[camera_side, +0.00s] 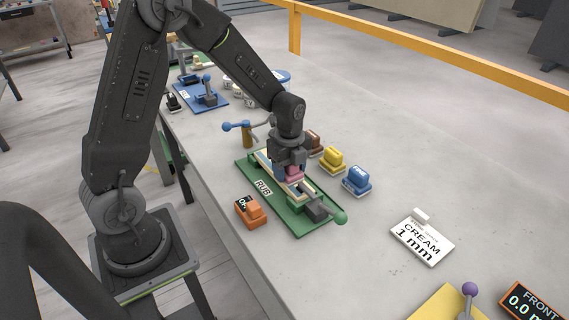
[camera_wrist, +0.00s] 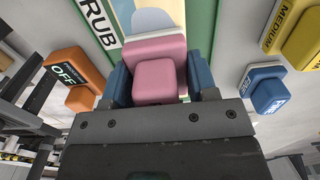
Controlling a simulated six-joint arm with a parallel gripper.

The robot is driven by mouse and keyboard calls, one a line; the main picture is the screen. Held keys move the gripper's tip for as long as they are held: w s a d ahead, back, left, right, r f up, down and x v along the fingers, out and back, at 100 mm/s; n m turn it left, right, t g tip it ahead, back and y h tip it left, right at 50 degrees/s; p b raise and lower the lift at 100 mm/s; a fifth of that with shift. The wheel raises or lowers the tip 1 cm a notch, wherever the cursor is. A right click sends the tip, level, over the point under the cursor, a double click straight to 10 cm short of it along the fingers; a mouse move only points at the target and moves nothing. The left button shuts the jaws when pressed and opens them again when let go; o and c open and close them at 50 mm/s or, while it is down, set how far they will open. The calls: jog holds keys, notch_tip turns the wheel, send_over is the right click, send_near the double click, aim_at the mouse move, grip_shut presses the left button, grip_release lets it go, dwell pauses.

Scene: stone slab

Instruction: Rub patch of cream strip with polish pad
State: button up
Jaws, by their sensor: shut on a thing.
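My gripper (camera_side: 290,165) is shut on a pink pad (camera_wrist: 152,54), with a blue finger on each side of its raised handle in the wrist view. The pad also shows in the side view (camera_side: 293,174), low over the green fixture (camera_side: 300,229) marked RUB. A cream strip (camera_wrist: 120,14) lies in this fixture, with a pale blue rounded patch (camera_wrist: 151,18) showing just beyond the pad. The pad hides part of the strip, and its underside is hidden, so I cannot tell whether it touches.
Brown (camera_side: 314,140), yellow (camera_side: 332,159) and blue (camera_side: 356,180) pads stand right of the fixture. An orange block (camera_side: 250,211) marked OFF is at its left. A card (camera_side: 422,239) reads CREAM 1 mm. A blue fixture (camera_side: 204,94) stands farther back.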

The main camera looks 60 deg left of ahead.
jog(key=shift+s+d+f, duration=0.1)
jog(key=shift+s+d, duration=0.05)
jog(key=shift+d, duration=0.15)
jog(key=shift+a+r, duration=0.2)
jog(key=shift+a, duration=1.75)
jog(key=shift+a+f, duration=0.15)
jog(key=shift+a, duration=1.6)
jog(key=shift+d+f, duration=0.15)
jog(key=shift+d, duration=0.9)
jog(key=shift+d+f, duration=0.15)
jog(key=shift+d, duration=0.85)
jog(key=shift+c, duration=0.3)
jog(key=shift+d+r, duration=0.1)
jog(key=shift+d, duration=1.55)
jog(key=shift+a+r, duration=0.2)
jog(key=shift+a, duration=1.65)
jog(key=shift+a+r, duration=0.15)
jog(key=shift+a, duration=1.7)
jog(key=shift+r, duration=3.05)
